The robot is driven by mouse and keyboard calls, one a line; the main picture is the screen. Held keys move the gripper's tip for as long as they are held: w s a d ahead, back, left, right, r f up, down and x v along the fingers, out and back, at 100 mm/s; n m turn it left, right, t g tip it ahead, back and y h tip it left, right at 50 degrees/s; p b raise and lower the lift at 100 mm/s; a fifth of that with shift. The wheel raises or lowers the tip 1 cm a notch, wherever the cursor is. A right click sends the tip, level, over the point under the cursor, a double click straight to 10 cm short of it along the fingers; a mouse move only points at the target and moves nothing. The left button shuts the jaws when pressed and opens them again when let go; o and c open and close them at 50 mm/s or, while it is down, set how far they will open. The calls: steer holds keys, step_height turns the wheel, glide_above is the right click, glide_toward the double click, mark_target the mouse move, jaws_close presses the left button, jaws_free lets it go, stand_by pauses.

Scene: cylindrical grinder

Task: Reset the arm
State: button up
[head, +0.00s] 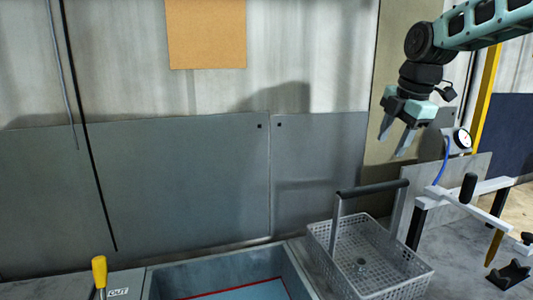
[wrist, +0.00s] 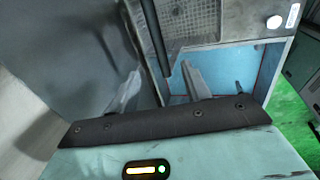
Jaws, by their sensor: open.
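My arm reaches in from the upper right of the head view. My gripper (head: 395,142) hangs at its end with its two grey fingers spread apart and nothing between them. It is up in the air, above and behind the white perforated basket (head: 421,277). In the wrist view my gripper (wrist: 160,88) also shows open, with one finger at the left and one near the middle. The basket's dark handle (wrist: 155,38) passes across the space beyond the fingers and is not held.
A blue-lined tank (head: 215,268) lies left of the basket. A yellow-handled lever (head: 99,271) stands at the lower left. A dial gauge (head: 461,139) and a white bar frame (head: 465,202) stand right of the basket. Grey panels (head: 180,185) form the back wall.

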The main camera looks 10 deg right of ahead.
steer(key=s+a+f+m+g+b, duration=0.1)
steer(key=s+a+f+m, duration=0.1)
steer(key=s+a+f, duration=0.5)
steer(key=s+a+f+m+g+b, duration=0.1)
steer(key=s+a+f+m, duration=0.3)
steer(key=a, duration=0.6)
steer(key=s+a+f+m, duration=0.1)
steer(key=s+f+m, duration=0.1)
steer(key=s, duration=0.5)
steer(key=s+a+f+m+b, duration=0.1)
steer(key=s+f+m, duration=0.1)
steer(key=s+f, duration=0.3)
steer(key=s+a+f+m+g, duration=0.1)
steer(key=s+a+f+m, duration=0.1)
steer(key=s, duration=0.8)
steer(key=shift+f, duration=0.7)
steer(key=shift+a, duration=0.1)
